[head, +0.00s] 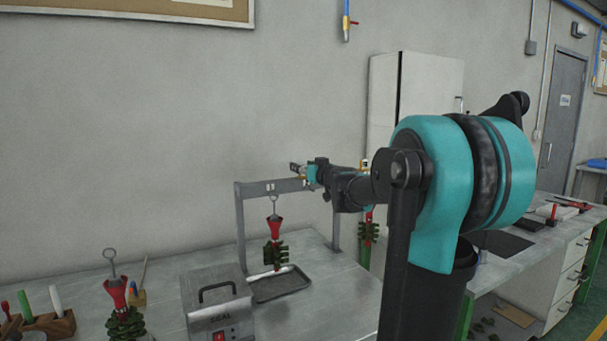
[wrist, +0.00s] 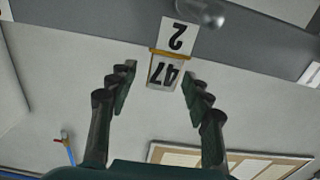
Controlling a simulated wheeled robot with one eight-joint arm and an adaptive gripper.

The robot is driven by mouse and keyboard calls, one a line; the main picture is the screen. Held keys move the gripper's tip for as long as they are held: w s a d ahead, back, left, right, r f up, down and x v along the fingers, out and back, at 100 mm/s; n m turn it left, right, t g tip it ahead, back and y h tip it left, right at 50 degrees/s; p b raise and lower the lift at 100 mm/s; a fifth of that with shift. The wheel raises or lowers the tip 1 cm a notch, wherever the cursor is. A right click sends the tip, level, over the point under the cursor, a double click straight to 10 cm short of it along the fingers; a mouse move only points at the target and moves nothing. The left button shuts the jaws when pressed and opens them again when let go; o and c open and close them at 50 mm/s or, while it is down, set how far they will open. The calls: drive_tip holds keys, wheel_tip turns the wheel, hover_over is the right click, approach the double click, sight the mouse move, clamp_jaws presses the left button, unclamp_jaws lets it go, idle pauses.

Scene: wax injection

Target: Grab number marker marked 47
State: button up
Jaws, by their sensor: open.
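The number marker marked 47 (wrist: 164,73) is a small white plate with black digits and a yellowish edge. It appears upside down in the wrist view, just beside a white label marked 2 (wrist: 178,37) on the grey rack bar (wrist: 235,30). My gripper (wrist: 159,73) is open, with one dark finger on each side of the marker in the picture. Clear gaps show between the fingers and the marker. In the head view my gripper (head: 310,173) is at the top bar of the metal rack (head: 240,225); the marker's number cannot be read there.
A red-and-green wax tree (head: 274,236) hangs under the rack above a dark tray (head: 280,285). A grey machine (head: 217,304), another wax tree (head: 122,315) and a wooden tool holder (head: 48,325) stand left on the table. A white cabinet (head: 430,85) stands behind my arm.

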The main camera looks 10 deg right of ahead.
drive_tip(key=x, duration=0.3)
drive_tip(key=shift+f, duration=0.1)
clamp_jaws()
idle(0.5)
